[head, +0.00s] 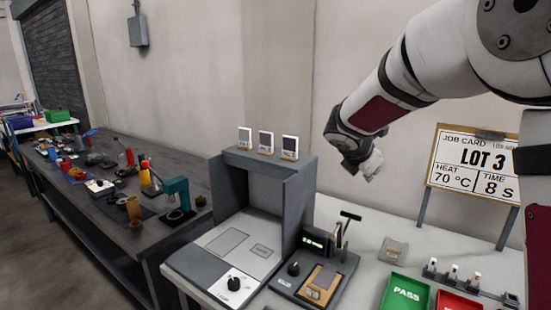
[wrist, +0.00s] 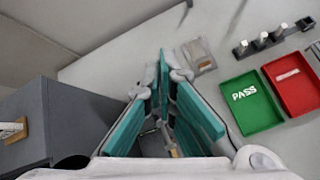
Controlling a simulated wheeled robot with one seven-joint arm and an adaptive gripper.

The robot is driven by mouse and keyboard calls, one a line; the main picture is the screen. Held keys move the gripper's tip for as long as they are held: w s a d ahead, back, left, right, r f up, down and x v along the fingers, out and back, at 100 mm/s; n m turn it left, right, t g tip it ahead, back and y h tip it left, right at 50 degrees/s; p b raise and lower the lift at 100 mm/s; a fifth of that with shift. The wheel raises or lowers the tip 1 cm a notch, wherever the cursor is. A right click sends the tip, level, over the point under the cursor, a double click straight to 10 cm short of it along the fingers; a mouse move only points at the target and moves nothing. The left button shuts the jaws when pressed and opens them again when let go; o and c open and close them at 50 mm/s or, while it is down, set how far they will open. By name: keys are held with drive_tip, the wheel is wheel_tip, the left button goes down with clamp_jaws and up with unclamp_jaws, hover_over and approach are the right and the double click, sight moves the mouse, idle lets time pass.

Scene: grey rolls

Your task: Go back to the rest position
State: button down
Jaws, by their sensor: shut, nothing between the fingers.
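My gripper (wrist: 163,75) has teal finger pads that come together at the tips in the wrist view, with nothing between them. In the head view my arm reaches in from the upper right, and my gripper (head: 371,172) hangs above the white table, in front of the wall. It is apart from everything on the table. The fingers are small and mostly turned away in the head view.
A grey machine (head: 298,205) with several small displays on top stands left of my gripper. A lever press (head: 322,283), green PASS tray (head: 405,293), red tray (head: 458,305) and job card board (head: 476,163) are nearby. A dark bench (head: 110,225) is cluttered.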

drive_tip(key=s+r+m+g+y, duration=0.1)
drive_tip(key=s+r+m, duration=0.1)
drive_tip(key=s+m, duration=0.65)
drive_tip(key=s+r+m+g+y, duration=0.15)
drive_tip(key=s+m, duration=0.25)
drive_tip(key=s, duration=0.9)
drive_tip(key=s+a+f+m+y, duration=0.1)
drive_tip(key=s+a+m, duration=0.1)
drive_tip(key=s, duration=0.4)
drive_tip(key=s+a+f+m+y+p, duration=0.1)
drive_tip(key=s+a+m, duration=0.1)
drive_tip(key=s+m, duration=0.3)
drive_tip(key=s+a+f+m+y, duration=0.1)
drive_tip(key=s+a+m+y, duration=0.1)
drive_tip(key=s, duration=0.7)
drive_tip(key=shift+a+f+m+g, duration=0.3)
drive_tip(key=shift+a+m+g, duration=0.2)
drive_tip(key=shift+m, duration=0.35)
